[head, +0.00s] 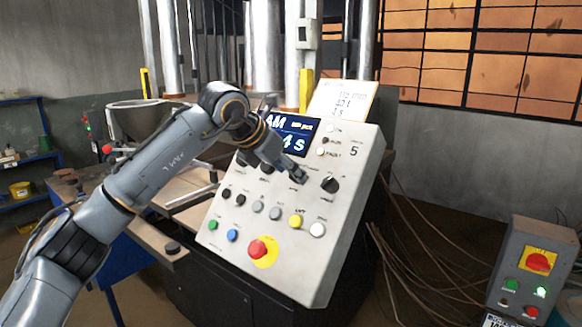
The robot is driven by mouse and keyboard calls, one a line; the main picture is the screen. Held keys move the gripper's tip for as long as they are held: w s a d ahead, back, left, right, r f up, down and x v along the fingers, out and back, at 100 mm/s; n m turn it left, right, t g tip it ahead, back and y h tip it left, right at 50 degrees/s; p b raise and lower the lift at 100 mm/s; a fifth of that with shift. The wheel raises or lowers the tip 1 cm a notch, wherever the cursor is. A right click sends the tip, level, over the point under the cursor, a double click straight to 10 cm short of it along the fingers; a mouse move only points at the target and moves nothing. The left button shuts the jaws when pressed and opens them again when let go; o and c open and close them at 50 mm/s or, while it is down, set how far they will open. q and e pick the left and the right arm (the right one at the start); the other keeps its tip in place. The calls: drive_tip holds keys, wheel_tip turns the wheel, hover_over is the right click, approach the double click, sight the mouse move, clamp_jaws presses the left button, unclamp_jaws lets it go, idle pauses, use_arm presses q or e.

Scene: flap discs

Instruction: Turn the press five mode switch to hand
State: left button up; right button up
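The press control panel (333,240) is a tilted light grey box with a "5" at its upper right. A black rotary switch (330,185) sits on its right side below the screen. Its label is too small to read, and I cannot tell its exact setting. My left gripper (302,177) is in front of the panel, just left of this switch and seemingly apart from it. Its fingers are too small to show whether they are open or shut. More dark knobs (243,160) sit left of my wrist, partly hidden by it. My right gripper is not in view.
Below are rows of buttons, including a yellow one (295,222) and a red emergency stop (258,249). A lit screen (298,132) is partly behind my arm. A grey box with a red switch (537,262) stands at lower right. Cables hang right of the panel.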

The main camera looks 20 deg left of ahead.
use_arm(q)
drive_tip(key=shift+w+d+f, duration=0.2)
drive_tip(key=shift+w+f, duration=0.25)
drive_tip(key=shift+f, duration=0.05)
clamp_jaws()
drive_tip(key=n+b, duration=0.2)
drive_tip(key=n, duration=0.2)
drive_tip(key=shift+b, duration=0.4)
drive_tip(key=n+b, duration=0.2)
drive_tip(key=n, duration=0.2)
drive_tip(key=shift+s+t+h, duration=0.1)
drive_tip(key=shift+t+h, duration=0.2)
drive_tip(key=shift+h, duration=0.1)
drive_tip(key=shift+r+n, duration=0.1)
drive_tip(key=shift+n, duration=0.3)
